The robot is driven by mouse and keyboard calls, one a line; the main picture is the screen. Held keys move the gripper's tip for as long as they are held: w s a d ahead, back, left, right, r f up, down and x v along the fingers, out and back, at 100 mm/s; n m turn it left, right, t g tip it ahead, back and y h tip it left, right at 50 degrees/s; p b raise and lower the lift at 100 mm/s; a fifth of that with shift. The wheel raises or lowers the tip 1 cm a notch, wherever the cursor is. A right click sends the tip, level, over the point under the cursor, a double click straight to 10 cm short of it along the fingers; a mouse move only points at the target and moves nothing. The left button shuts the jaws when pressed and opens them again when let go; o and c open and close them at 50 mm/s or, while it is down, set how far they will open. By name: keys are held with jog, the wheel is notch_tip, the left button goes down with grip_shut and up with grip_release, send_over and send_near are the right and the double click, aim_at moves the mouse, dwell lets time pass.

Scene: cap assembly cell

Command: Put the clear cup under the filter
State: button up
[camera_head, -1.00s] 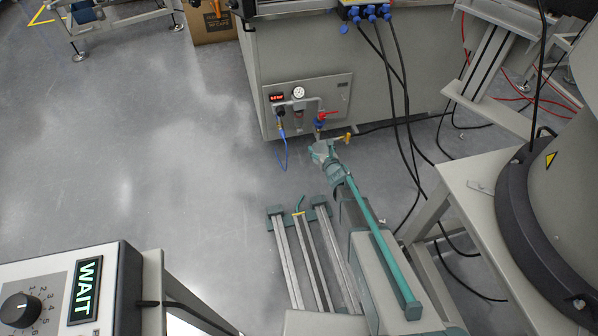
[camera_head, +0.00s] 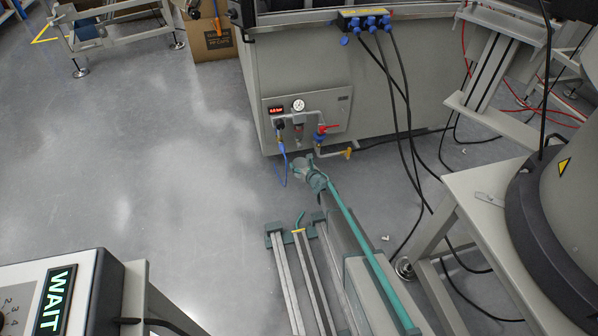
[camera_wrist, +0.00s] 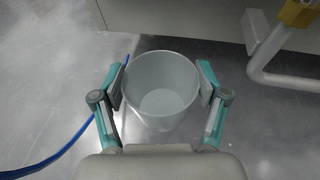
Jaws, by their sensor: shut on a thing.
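My gripper (camera_wrist: 161,92) is shut on the clear cup (camera_wrist: 160,95). The cup is held upright between the two teal-sided fingers, open mouth toward the wrist camera, and looks empty. In the head view the cup (camera_head: 300,166) is small and greyish at the end of my teal arm. The filter (camera_head: 298,131) sits below the round gauge on the cabinet's lower panel. My gripper is below it in the picture and apart from it. The filter does not show in the wrist view.
A blue hose (camera_head: 282,165) hangs left of the gripper. A red-handled valve (camera_head: 325,127) and a pipe with a yellow fitting (camera_head: 348,152) stick out at the right. The cabinet (camera_head: 385,110) stands behind. The floor at left is open.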

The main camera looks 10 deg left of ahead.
aim_at(299, 165)
jog(key=w+f, duration=0.1)
jog(key=f, duration=0.1)
jog(key=w+a+f+b, duration=0.1)
jog(key=w+f, duration=0.1)
jog(key=shift+w+f, duration=0.15)
jog(key=shift+f+b, duration=0.65)
jog(key=shift+f, duration=0.9)
jog(key=shift+f, duration=0.2)
jog(key=o, duration=0.9)
jog(key=shift+r, duration=0.15)
jog(key=shift+r, duration=0.15)
jog(key=p+v, duration=0.2)
jog(key=v, duration=1)
jog(key=shift+a, duration=0.1)
